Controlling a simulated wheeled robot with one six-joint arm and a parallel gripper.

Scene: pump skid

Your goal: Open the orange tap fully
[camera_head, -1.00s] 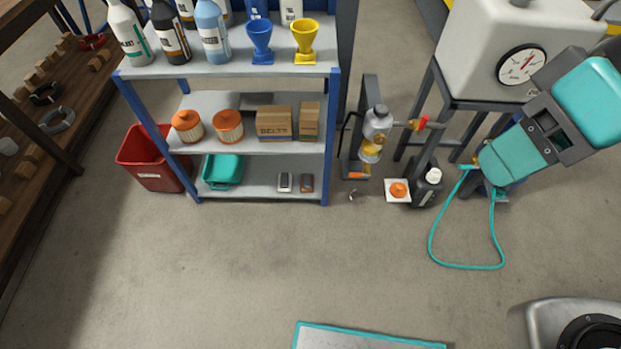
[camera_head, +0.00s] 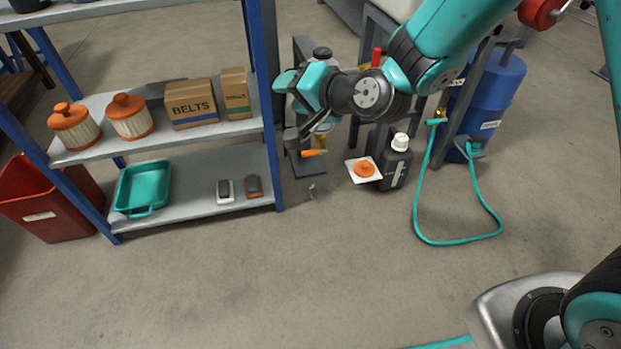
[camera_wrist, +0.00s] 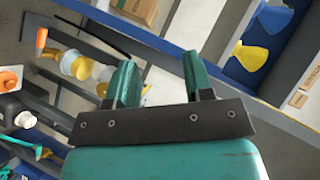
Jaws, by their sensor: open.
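The orange tap (camera_head: 314,152) is a small orange handle low on the filter unit in the head view, pointing sideways. In the wrist view the orange tap (camera_wrist: 41,38) shows at the upper left, beside the clear bowl with yellow contents (camera_wrist: 76,65). My gripper (camera_wrist: 161,62) is open, with nothing between its two teal fingers. The tap is left of the fingers there and apart from them. In the head view my wrist hangs in front of the filter unit, above the tap, and hides most of the bowl.
A shelf rack (camera_head: 263,100) stands close on the left with boxes and orange-topped filters. A dark bottle (camera_head: 396,165) and a white pad with an orange disc (camera_head: 364,170) are right of the tap. A teal hose (camera_head: 456,243) loops on the floor. The front floor is clear.

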